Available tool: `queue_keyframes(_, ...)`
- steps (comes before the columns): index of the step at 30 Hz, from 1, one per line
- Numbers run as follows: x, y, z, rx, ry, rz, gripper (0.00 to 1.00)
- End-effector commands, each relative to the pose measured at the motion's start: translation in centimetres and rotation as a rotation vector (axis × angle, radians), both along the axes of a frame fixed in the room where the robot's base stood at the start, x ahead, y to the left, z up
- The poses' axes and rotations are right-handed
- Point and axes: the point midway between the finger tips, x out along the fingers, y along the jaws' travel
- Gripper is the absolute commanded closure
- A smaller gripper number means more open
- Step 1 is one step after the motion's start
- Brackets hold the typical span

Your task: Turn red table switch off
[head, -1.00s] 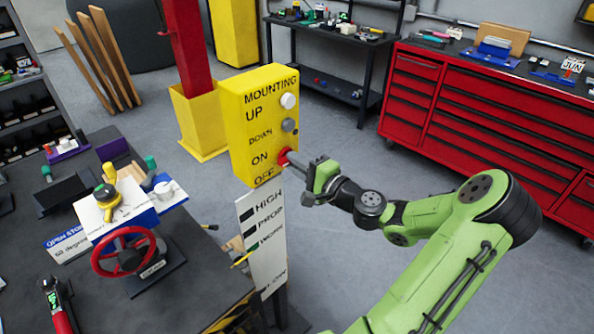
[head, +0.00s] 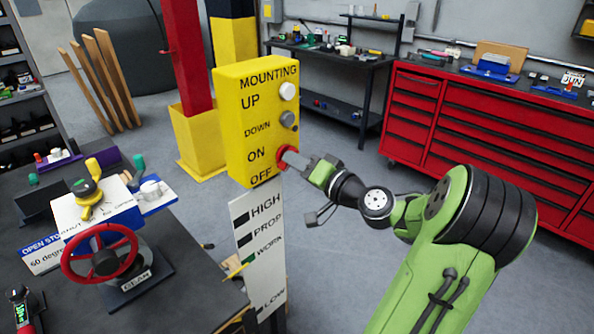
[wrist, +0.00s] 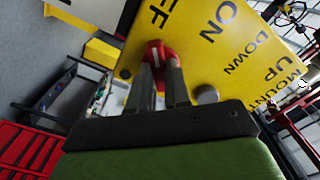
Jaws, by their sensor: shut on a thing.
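The yellow control box (head: 235,130) stands on a post and carries the labels MOUNTING, UP, DOWN, ON and OFF. The red switch (head: 283,157) is on its lower face, beside ON and OFF. My gripper (head: 292,158) reaches it from the right, and its fingertips are at the switch. In the wrist view, the red switch (wrist: 153,52) sits between and just beyond the two fingers (wrist: 160,68), which are closed on it. The fingers partly hide the switch, so I cannot tell its exact setting.
A white button (head: 288,91) and a grey button (head: 289,120) sit above the switch. A white label panel (head: 258,240) is below the box. A bench with a red handwheel (head: 100,254) is at left. A red tool cabinet (head: 480,130) stands behind my arm.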

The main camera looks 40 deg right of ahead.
Motion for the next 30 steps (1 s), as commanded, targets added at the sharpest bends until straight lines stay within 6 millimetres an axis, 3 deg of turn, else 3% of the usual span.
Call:
queue_keyframes(21, -0.03, 0.01, -0.16, -0.073, 0.004, 0.000, 1.00)
queue_keyframes(22, -0.03, 0.01, -0.16, -0.073, 0.004, 0.001, 0.80)
queue_keyframes(24, -0.03, 0.00, -0.16, -0.073, 0.004, 0.000, 0.69)
queue_keyframes(27, -0.02, -0.01, -0.11, -0.073, 0.002, 0.000, 0.57)
queue_keyframes(30, -0.02, -0.01, -0.09, -0.074, 0.001, 0.000, 0.57)
